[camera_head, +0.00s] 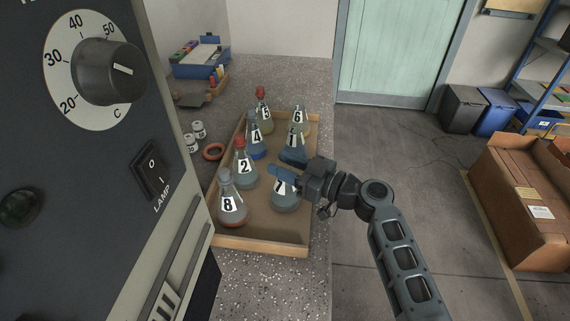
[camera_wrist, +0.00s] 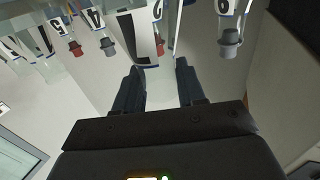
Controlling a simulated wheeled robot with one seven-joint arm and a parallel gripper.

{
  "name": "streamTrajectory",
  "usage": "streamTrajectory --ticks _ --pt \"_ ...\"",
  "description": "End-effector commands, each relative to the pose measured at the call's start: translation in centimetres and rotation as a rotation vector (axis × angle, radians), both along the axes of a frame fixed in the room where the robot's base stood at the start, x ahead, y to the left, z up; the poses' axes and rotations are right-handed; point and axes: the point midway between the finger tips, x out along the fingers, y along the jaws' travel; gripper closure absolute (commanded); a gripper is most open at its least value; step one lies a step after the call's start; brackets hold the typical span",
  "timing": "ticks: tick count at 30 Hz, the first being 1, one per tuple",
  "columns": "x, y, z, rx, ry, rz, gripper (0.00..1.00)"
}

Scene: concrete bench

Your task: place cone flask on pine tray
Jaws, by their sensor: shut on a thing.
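The pine tray (camera_head: 262,246) lies on the bench with several numbered cone flasks upright in it. My gripper (camera_head: 279,172) is shut on the neck of the cone flask labelled 7 (camera_head: 286,198), at the tray's right side. That flask is upright over the tray floor; I cannot tell whether its base touches it. In the wrist view a large labelled flask (camera_wrist: 146,40) shows between the two fingers (camera_wrist: 158,78). Flask 8 (camera_head: 232,208) and flask 2 (camera_head: 244,170) stand to the left, flask 1 (camera_head: 293,146) behind. The gripper hides the neck of flask 7.
Flask 4 (camera_head: 257,138), flask 5 (camera_head: 264,115) and flask 6 (camera_head: 298,117) fill the tray's far part. A red ring (camera_head: 215,152) and small white jars (camera_head: 198,130) lie left of the tray. A dial-fronted machine (camera_head: 75,180) stands close at left. The tray's front strip is bare.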

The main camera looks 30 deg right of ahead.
Motion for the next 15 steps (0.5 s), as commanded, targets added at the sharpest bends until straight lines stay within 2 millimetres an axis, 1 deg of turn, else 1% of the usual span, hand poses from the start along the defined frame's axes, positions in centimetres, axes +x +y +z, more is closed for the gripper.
streamTrajectory --ticks 14,15 --pt "0.02 -0.03 -0.46 -0.001 -0.003 0.000 1.00" --pt "0.01 -0.03 -0.36 0.000 -0.001 0.000 0.57"
